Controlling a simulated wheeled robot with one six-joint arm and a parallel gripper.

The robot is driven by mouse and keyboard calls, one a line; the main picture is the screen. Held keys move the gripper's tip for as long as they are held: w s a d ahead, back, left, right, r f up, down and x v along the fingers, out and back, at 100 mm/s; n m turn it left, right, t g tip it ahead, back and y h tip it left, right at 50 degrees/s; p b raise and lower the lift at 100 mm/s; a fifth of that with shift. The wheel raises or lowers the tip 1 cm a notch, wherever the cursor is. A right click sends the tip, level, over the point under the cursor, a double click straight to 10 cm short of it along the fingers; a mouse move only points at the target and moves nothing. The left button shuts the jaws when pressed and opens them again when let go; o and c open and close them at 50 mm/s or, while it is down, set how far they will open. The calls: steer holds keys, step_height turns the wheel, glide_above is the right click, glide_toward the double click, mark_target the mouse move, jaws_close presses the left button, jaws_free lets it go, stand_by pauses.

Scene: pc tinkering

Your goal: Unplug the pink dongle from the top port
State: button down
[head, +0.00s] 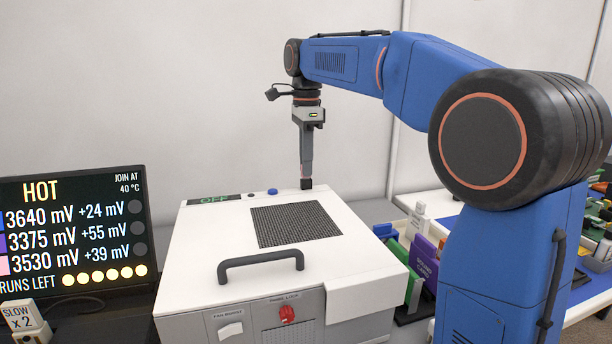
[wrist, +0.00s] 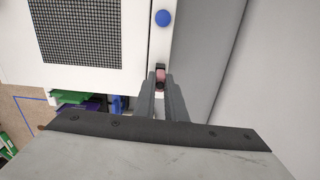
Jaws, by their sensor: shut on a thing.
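The pink dongle (wrist: 160,75) shows in the wrist view as a small pink end at the back edge of the white box (head: 192,240). My gripper (head: 306,184) points straight down at the box's back edge, and its fingertips also show in the wrist view (wrist: 160,86). It is shut on the dongle, with a finger on each side. In the head view the fingers hide the dongle. The top port is hidden beneath it, so I cannot tell how deep the dongle sits.
A blue button (head: 272,191) and an OFF display (head: 214,199) are near the dongle on the box's top. A dark handle (head: 260,262) stands up at the front. A screen (head: 75,235) is at left. Coloured blocks (head: 425,260) crowd the right side.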

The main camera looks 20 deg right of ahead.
steer(key=shift+r, duration=0.55)
steer(key=shift+r, duration=2.05)
steer(key=shift+d, duration=0.1)
